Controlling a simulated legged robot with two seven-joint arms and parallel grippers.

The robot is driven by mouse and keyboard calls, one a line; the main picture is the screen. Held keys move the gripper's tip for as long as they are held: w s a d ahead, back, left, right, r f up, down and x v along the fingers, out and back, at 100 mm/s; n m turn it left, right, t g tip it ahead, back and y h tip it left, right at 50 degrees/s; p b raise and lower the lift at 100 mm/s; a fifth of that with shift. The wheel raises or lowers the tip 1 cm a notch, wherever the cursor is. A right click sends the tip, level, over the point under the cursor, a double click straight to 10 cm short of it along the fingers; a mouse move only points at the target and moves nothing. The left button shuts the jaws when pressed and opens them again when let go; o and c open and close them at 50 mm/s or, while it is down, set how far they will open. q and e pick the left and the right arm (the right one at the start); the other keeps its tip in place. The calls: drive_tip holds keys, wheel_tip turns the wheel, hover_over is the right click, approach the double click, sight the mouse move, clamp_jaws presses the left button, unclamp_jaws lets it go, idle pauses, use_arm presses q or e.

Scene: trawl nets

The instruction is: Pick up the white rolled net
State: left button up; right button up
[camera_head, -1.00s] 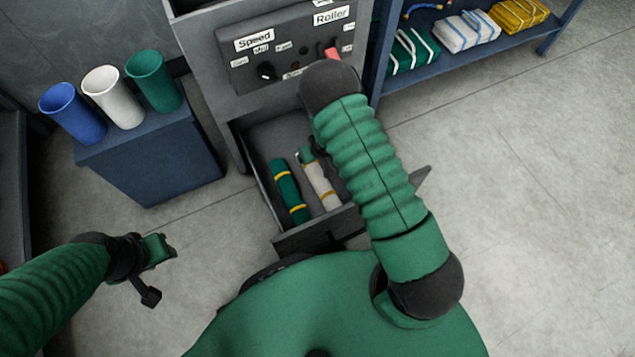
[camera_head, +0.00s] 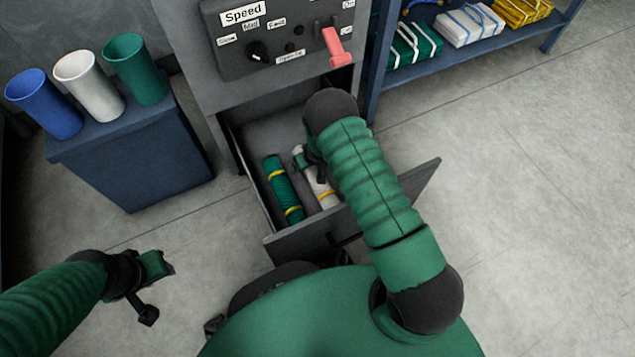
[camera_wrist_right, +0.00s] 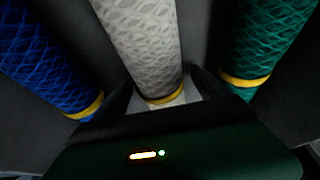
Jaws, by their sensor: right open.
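The white rolled net (camera_head: 327,196), with a yellow band, lies in the open drawer (camera_head: 290,240), partly hidden by my right gripper and arm. My right gripper (camera_head: 309,165) is low over its far part. In the right wrist view the white rolled net (camera_wrist_right: 143,42) runs between the two dark, spread fingers of my right gripper (camera_wrist_right: 163,88). The fingers are open, one on each side of the roll. I cannot tell whether they touch it. My left gripper (camera_head: 152,288) is open and empty over the floor at the lower left.
A green rolled net (camera_head: 282,188) lies beside the white one; a blue rolled net (camera_wrist_right: 40,55) shows in the right wrist view. The machine panel (camera_head: 275,40) with a red lever (camera_head: 337,48) stands above. A blue cabinet (camera_head: 135,160) holds cups; a shelf (camera_head: 470,55) stands right.

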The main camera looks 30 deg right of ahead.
clamp_jaws()
drive_tip(key=shift+r, duration=0.1)
idle(0.3)
drive_tip(key=shift+r, duration=0.1)
